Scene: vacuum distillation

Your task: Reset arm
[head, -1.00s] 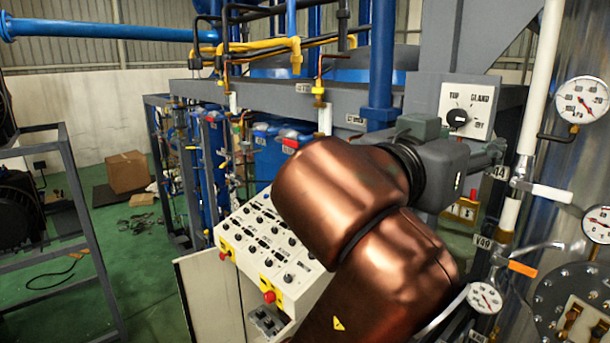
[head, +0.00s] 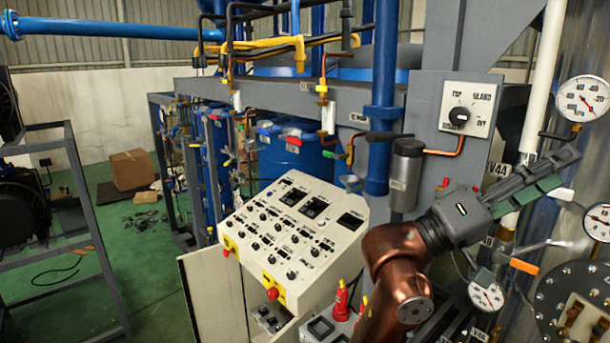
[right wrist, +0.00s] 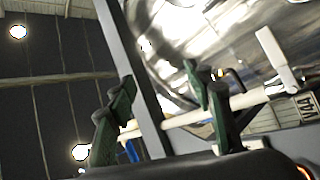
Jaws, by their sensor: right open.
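My right arm, copper coloured, rises from the bottom of the head view. Its right gripper (head: 545,180) points up and to the right, in front of the white vertical pipe and the shiny metal column. In the right wrist view its two green fingers (right wrist: 160,105) stand apart with nothing between them. The rotary selector switch (head: 460,116) on its white plate is in full view, left of and above the gripper, apart from it. My left gripper is in neither view.
A white control console (head: 285,240) with knobs and red buttons stands left of my right arm. Pressure gauges (head: 582,98) and a lever with an orange grip (head: 523,267) are close to the gripper at the right. Green floor (head: 150,290) lies open at the left.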

